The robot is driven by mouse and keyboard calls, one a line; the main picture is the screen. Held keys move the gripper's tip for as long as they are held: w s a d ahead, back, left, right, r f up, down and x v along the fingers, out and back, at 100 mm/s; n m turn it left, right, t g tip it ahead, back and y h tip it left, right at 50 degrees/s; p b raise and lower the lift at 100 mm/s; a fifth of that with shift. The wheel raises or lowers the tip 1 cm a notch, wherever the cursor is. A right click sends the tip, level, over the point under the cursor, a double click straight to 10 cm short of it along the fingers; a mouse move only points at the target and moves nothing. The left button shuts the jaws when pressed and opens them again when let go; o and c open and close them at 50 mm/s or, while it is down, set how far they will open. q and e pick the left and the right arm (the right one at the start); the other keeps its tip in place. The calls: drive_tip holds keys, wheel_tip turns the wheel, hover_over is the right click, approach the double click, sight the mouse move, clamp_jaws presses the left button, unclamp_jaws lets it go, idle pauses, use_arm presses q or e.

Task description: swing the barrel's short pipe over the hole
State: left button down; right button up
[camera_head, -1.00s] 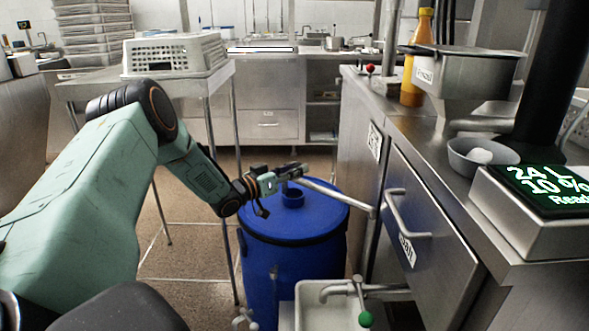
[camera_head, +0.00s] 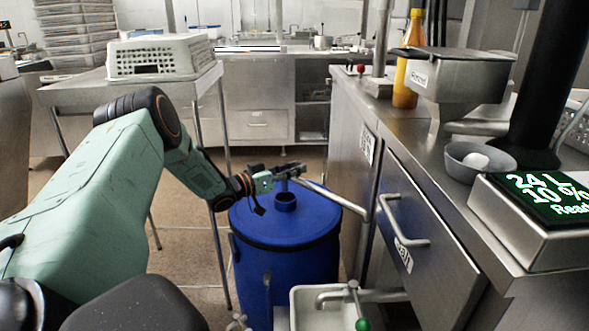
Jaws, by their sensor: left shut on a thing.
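The blue barrel (camera_head: 285,262) stands on the floor in the middle, beside the steel counter. A raised blue collar (camera_head: 286,205) around the hole rises from its lid. A thin metal pipe (camera_head: 338,202) runs across above the lid, from near the cabinet side to my left gripper (camera_head: 288,171). My left gripper is shut on the pipe near its left end, just above the collar in the picture. A short stub (camera_head: 284,186) shows below the gripper, in line with the collar; the gripper partly hides this end. My right gripper is out of view.
The counter cabinet with a drawer handle (camera_head: 408,225) closes off the right side. A small sink (camera_head: 308,303) with a green-knobbed tap stands in front of the barrel. A table with a white perforated basket (camera_head: 160,57) stands behind my left arm.

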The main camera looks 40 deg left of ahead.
use_arm(q)
drive_tip(key=shift+w+r, duration=0.15)
drive_tip(key=shift+r, duration=0.1)
drive_tip(key=c, duration=1.4)
unclamp_jaws()
drive_tip(key=o, duration=0.4)
drive_tip(key=shift+w+f, duration=0.15)
drive_tip(key=shift+f, duration=0.05)
drive_tip(key=shift+s, duration=0.25)
drive_tip(key=shift+v, duration=3.7)
drive_tip(key=shift+a, duration=0.1)
